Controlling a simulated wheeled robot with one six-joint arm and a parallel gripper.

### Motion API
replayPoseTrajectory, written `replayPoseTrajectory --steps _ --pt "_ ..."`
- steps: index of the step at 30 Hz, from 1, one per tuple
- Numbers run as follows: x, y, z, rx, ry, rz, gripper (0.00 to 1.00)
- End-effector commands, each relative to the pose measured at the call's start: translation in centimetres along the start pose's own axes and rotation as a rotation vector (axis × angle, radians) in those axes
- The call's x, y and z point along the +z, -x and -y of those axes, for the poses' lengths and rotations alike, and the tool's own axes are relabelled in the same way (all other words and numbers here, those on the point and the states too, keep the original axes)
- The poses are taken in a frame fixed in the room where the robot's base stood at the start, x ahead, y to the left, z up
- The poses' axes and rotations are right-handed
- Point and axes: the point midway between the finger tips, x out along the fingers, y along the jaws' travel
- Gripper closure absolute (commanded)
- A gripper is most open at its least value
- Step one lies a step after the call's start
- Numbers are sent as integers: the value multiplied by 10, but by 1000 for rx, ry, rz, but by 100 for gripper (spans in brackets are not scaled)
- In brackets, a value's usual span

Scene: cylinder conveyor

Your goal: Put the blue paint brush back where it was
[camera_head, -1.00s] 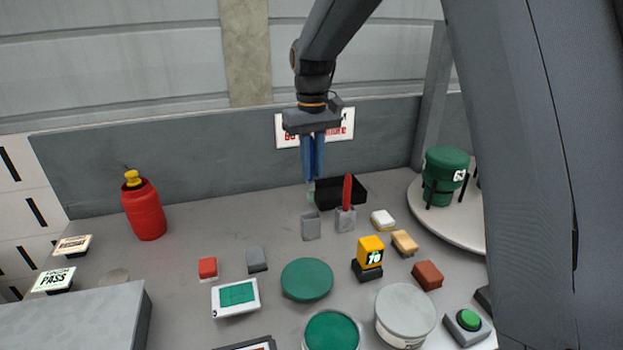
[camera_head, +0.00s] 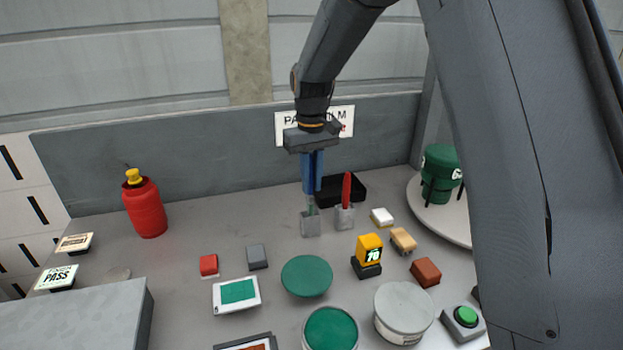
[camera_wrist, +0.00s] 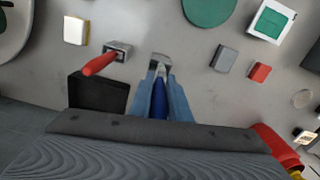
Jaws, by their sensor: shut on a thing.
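My gripper (camera_head: 312,187) points down in the head view, with blue fingers shut on the blue paint brush. In the wrist view the blue brush (camera_wrist: 159,100) lies between the fingers of my gripper (camera_wrist: 160,88). The brush's lower end is at the mouth of a grey holder (camera_head: 311,224), which also shows in the wrist view (camera_wrist: 160,58). I cannot tell how deep the brush sits in it. A red brush (camera_head: 347,188) stands in a second grey holder (camera_head: 345,217) just to the right.
A black tray (camera_head: 352,185) lies behind the holders. A red bottle (camera_head: 146,210) stands at the left, a green pot (camera_head: 440,172) on a round plate at the right. Tins, blocks and a yellow display (camera_head: 369,249) fill the front. Bare table lies left of the holders.

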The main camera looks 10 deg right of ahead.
Motion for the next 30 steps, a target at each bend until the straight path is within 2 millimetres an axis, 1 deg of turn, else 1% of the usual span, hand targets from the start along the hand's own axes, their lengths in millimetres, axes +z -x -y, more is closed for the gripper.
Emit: replayPoseTrajectory --steps 2,3,6,14,17,20,23,30 --pt "0 0 0 0 0 0 100" --pt "0 0 0 0 0 0 80" --pt "0 0 0 0 0 0 65" --pt "0 0 0 0 0 0 65" --pt "0 4 0 0 0 -1 65" --pt "0 15 0 0 0 -3 65" --pt "-2 30 0 1 0 -6 65" --pt "-2 82 0 1 0 -5 65"
